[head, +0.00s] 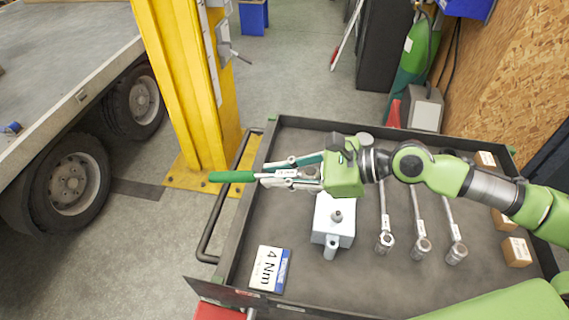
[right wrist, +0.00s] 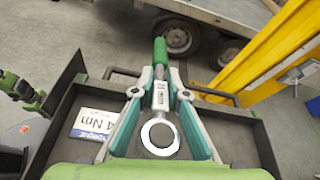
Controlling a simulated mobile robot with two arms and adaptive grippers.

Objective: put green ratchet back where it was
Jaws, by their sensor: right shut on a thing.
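The green ratchet (head: 232,176) has a green handle and a metal shaft. My right gripper (head: 272,174) is shut on its shaft and holds it above the left side of the dark tray (head: 235,262). In the right wrist view, the green handle (right wrist: 160,52) points away, past the fingertips (right wrist: 161,88), and the round ring head (right wrist: 159,137) lies between the fingers near the palm. Three other metal ratchets (head: 386,241) (head: 421,246) (head: 457,253) lie in the tray, their far ends hidden under my right arm. Part of my left arm (right wrist: 22,90) shows at the left; its jaws are unclear.
A grey metal block (head: 334,216) and a "4 Nm" card (head: 267,268) are in the tray. Small wooden blocks (head: 516,252) lie at its right. A yellow post (head: 190,80) and a trailer (head: 70,60) stand beyond. Bare tray floor lies in front of the ratchets.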

